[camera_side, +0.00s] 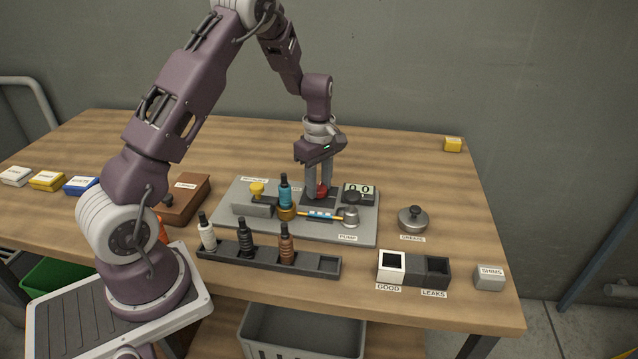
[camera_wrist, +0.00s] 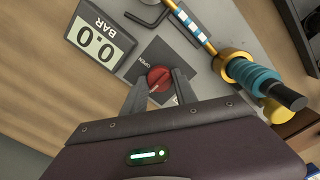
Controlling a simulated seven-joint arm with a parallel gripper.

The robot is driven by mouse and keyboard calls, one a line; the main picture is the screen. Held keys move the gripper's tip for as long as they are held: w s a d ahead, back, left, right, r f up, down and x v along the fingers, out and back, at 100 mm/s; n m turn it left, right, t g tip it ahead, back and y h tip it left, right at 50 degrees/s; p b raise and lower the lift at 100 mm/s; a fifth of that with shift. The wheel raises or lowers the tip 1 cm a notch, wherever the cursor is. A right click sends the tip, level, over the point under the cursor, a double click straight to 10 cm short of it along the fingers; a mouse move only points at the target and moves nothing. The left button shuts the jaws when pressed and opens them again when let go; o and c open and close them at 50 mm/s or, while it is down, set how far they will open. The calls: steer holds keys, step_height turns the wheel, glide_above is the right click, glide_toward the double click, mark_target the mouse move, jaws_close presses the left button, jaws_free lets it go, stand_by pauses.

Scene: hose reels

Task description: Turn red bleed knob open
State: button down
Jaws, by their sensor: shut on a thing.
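The red bleed knob (camera_wrist: 159,79) sits on a dark square plate (camera_wrist: 148,57) with an "OPEN" label beside it. My gripper (camera_wrist: 158,88) points down at the knob, its two fingers shut on it, one on each side. In the side view my gripper (camera_side: 320,190) stands over the grey panel, and the red knob (camera_side: 322,190) shows partly between the fingers. Part of the plate's lettering is hidden by a finger. The display (camera_wrist: 98,40) next to the plate reads 0.0 BAR.
A teal-and-black bottle-shaped part (camera_side: 285,192) stands in a brass fitting close left of my gripper. A yellow knob (camera_side: 257,189) is farther left. A dark rack (camera_side: 265,262) with several bottles lies in front. The table behind the panel is clear.

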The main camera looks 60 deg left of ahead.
steer(key=m, duration=1.3)
steer(key=shift+w, duration=0.1)
steer(key=shift+d+m, duration=0.1)
steer(key=shift+m, duration=2.4)
steer(key=c, duration=1)
jaws_free()
steer(key=shift+o, duration=0.2)
steer(key=shift+r, duration=0.15)
